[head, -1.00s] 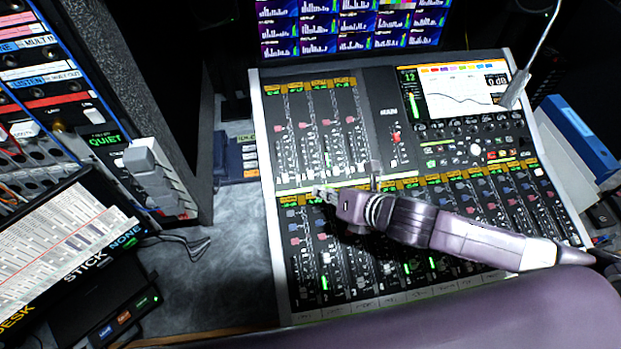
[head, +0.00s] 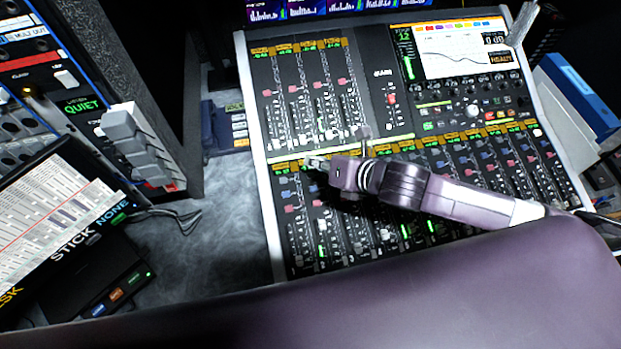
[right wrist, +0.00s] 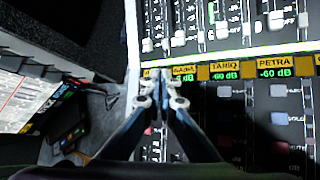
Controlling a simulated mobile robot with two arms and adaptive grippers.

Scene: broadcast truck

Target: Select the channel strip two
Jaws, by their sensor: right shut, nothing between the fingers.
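The mixing console (head: 258,120) fills the middle of the head view, with an upper and a lower bank of channel strips. My right gripper (head: 312,163) is shut and empty over the top left of the lower bank. In the right wrist view its fingertips (right wrist: 163,78) are together at the row of name displays. They partly cover the leftmost displays. The second display from the left (right wrist: 184,73) shows just right of the fingertips, followed by the TARIQ display (right wrist: 225,70) and the PETRA display (right wrist: 272,67). I cannot tell whether the tips touch the console. My left gripper is not in view.
The console's screen (head: 445,50) is at its upper right. A rack panel (head: 60,60) and a tilted label sheet (head: 45,205) stand at the left. Grey desk surface (head: 215,235) lies bare between them and the console. A blue binder (head: 580,100) is at the right.

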